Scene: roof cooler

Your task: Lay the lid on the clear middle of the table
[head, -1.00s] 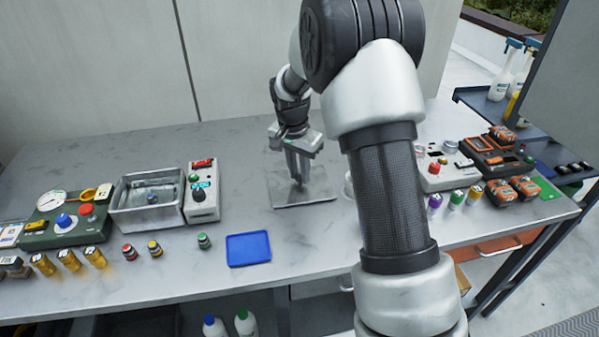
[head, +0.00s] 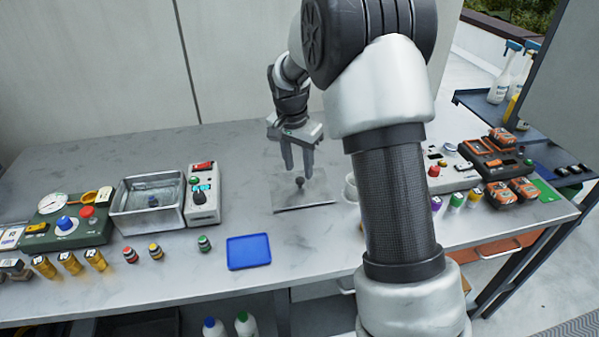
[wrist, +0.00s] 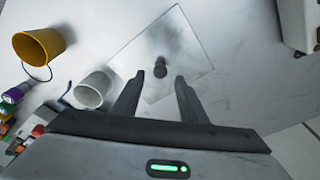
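The lid is a flat square grey metal plate (head: 318,200) with a small dark knob (head: 299,183) at its middle. It lies flat on the table, right of the blue tray. In the wrist view the lid (wrist: 190,45) and its dark knob (wrist: 160,67) show just beyond my fingertips. My gripper (head: 297,172) is open and empty, above the lid, with its fingers pointing down. In the wrist view my gripper (wrist: 170,75) has its two fingers apart, with the knob clear of both.
The grey table (head: 200,285) carries an open metal bin (head: 122,218), a control box (head: 202,207) and a blue tray (head: 248,252) to the left. A white cup (wrist: 92,90) stands close beside the lid, near a yellow bucket (wrist: 38,46). Battery packs (head: 497,192) crowd the right end.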

